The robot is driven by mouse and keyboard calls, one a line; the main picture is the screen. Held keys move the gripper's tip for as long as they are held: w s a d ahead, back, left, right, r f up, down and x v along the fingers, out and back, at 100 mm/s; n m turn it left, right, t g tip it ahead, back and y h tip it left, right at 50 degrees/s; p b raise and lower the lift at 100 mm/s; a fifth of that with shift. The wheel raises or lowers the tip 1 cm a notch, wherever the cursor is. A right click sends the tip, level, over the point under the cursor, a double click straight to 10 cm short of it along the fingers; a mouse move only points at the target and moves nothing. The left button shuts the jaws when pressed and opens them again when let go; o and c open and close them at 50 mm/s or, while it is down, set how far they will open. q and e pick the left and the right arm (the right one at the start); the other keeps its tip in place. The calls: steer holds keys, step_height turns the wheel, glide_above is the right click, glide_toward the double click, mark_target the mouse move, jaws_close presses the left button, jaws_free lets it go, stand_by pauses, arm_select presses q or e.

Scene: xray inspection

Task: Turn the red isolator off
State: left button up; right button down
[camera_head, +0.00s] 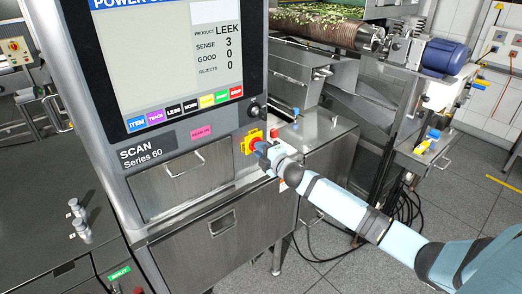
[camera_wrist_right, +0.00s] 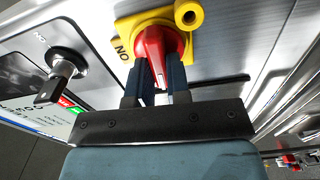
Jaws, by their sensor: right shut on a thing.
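The red isolator (camera_head: 256,143) is a red rotary handle on a yellow plate (camera_head: 246,135), on the front of the scanner at the right of its panel. In the right wrist view the red handle (camera_wrist_right: 154,44) stands out from its yellow plate (camera_wrist_right: 187,14), with the letters "NO" readable beside it. My right gripper (camera_head: 261,148) reaches the isolator from the lower right. In the wrist view its two dark fingers (camera_wrist_right: 158,72) are shut on the red handle, one on each side. The handle's tip between the fingers is partly hidden. My left gripper is not in view.
The scanner screen (camera_head: 185,60) is above left of the isolator, with a key switch (camera_head: 253,109) just above it. A metal drawer (camera_head: 183,178) sits left of it. A steel cabinet (camera_head: 318,132) and a conveyor (camera_head: 318,25) stand to the right. Grey floor is free at lower right.

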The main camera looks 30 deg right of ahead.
steer(key=shift+n, duration=0.5)
steer(key=c, duration=1.1)
jaws_free()
steer(key=shift+s, duration=0.1)
steer(key=s, duration=0.4)
steer(key=s+b, duration=0.1)
steer(key=s, duration=0.4)
steer(key=s+d+b, duration=0.1)
steer(key=s, duration=0.3)
steer(key=shift+s, duration=0.25)
